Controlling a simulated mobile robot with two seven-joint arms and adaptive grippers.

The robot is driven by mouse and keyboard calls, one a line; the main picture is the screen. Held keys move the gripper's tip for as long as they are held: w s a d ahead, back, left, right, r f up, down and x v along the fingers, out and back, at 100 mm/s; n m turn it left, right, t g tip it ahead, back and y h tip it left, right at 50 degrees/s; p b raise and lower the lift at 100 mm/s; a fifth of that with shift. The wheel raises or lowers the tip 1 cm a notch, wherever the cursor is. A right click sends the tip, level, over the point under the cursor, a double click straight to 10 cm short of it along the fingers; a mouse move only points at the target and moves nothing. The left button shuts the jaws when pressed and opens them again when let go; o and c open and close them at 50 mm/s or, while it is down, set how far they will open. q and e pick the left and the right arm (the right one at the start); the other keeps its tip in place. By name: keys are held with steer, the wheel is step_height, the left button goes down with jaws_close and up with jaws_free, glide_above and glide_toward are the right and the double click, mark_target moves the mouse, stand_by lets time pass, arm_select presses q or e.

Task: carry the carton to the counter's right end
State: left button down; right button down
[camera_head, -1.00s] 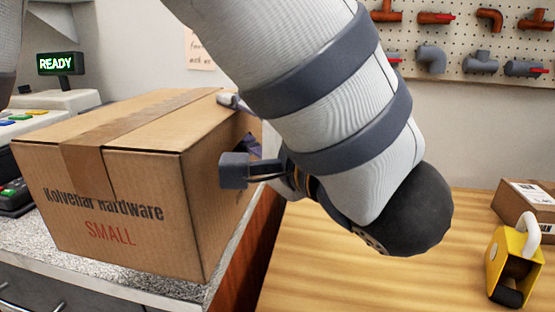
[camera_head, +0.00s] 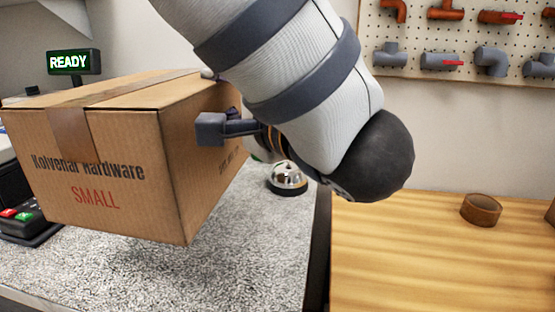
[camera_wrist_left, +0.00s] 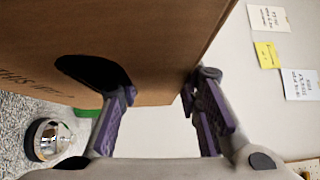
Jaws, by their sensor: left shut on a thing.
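The brown cardboard carton (camera_head: 110,180), marked "Kolvenar Hardware SMALL", is in the left of the head view, off the counter, with a shadow below it. My left gripper (camera_head: 228,130) is at its right side. In the left wrist view, the carton (camera_wrist_left: 100,40) has a dark hand hole. My left gripper (camera_wrist_left: 160,98) is shut on the carton's wall there, one finger at the hole and the other at the far edge. The speckled grey counter (camera_head: 240,250) lies under the carton; its right edge shows beside a wooden surface. My right gripper is not in view.
A silver bell (camera_head: 287,178) stands on the counter near its right edge, behind the carton. A keypad (camera_head: 25,222) and a READY display (camera_head: 74,62) are at the left. The counter's front right is clear.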

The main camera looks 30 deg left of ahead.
mark_target(235, 171)
arm_select(q)
steer(key=w+a+f, duration=0.1)
steer(key=a, duration=0.1)
steer(key=w+a+f, duration=0.1)
steer(key=a, duration=0.1)
steer(key=w+a+f, duration=0.1)
steer(key=a, duration=0.1)
steer(key=shift+w+a+f, duration=0.15)
steer(key=shift+a, duration=0.15)
steer(key=a+f, duration=0.1)
steer(key=w+a+f, duration=0.1)
steer(key=f, duration=0.1)
steer(key=w+a+f, duration=0.1)
steer(key=shift+a+f, duration=0.2)
steer(key=shift+f, duration=0.15)
steer(key=shift+a+f, duration=0.2)
steer(key=shift+f, duration=0.1)
steer(key=f, duration=0.3)
steer(key=shift+w+a+f, duration=0.15)
steer(key=shift+a+f, duration=0.05)
steer(key=shift+f, duration=0.05)
steer(key=c, duration=1.2)
jaws_free()
steer(key=shift+f, duration=0.1)
steer(key=shift+d, duration=0.1)
steer(key=v, duration=1.2)
